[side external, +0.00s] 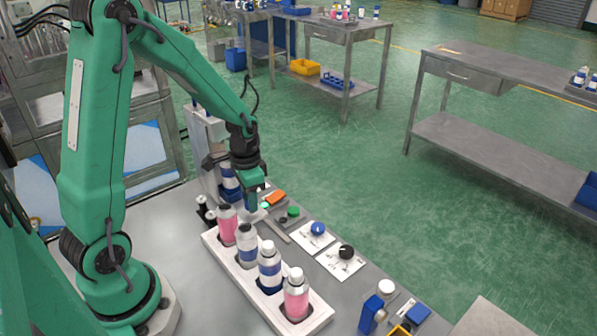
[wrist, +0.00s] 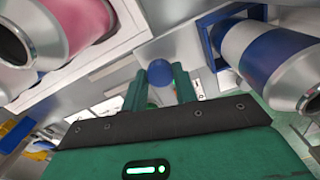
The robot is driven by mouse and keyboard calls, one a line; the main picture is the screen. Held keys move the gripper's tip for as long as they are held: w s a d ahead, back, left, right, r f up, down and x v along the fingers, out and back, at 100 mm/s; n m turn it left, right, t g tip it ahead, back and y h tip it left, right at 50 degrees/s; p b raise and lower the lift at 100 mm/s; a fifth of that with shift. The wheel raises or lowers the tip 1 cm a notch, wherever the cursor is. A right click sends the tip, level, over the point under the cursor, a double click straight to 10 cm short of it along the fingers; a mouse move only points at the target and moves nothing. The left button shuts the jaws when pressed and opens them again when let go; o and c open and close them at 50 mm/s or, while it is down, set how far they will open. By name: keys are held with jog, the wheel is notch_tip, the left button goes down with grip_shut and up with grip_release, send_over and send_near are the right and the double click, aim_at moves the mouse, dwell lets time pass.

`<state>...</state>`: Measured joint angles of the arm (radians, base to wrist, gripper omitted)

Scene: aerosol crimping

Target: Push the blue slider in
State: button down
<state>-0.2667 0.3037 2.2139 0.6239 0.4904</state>
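The blue slider's round knob (wrist: 160,71) shows in the wrist view between the tips of my gripper's two green fingers (wrist: 160,84). The fingers are apart and the knob nearly fills the gap; I cannot tell whether they touch it. A bottle with a blue-and-white label (side external: 229,178) stands behind my gripper in the station. The slider's track is mostly hidden.
A white rack (side external: 317,315) with several pink and blue-labelled bottles stands close in front of my gripper. To the right are an orange block (side external: 275,198), a green button (side external: 293,211), a blue dial (side external: 317,228) and a black dial (side external: 346,251).

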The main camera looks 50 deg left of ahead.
jog(key=shift+a, duration=1.55)
jog(key=c, duration=1.1)
grip_release()
jog(key=shift+d, duration=0.15)
